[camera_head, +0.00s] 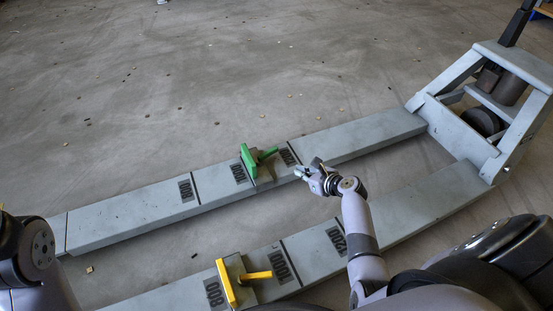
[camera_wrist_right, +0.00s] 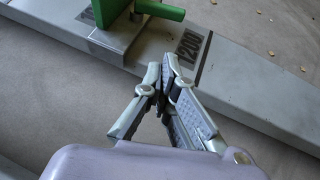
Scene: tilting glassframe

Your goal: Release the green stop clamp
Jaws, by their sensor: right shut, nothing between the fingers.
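The green stop clamp (camera_head: 249,160) stands on the far grey beam (camera_head: 350,139), between the 1000 or 1100 mark and the 1200 mark. Its green lever (camera_head: 268,153) sticks out to the right. In the right wrist view the green clamp (camera_wrist_right: 108,35) is at the top left, with its lever (camera_wrist_right: 160,10) pointing right. My right gripper (camera_head: 300,170) is shut and empty, just right of and nearer than the clamp, apart from the lever.
A yellow clamp (camera_head: 228,283) with a yellow lever (camera_head: 256,275) sits on the near beam (camera_head: 310,256). A grey frame with dark cylinders (camera_head: 485,100) joins the beams at the right. The floor beyond the far beam is largely clear.

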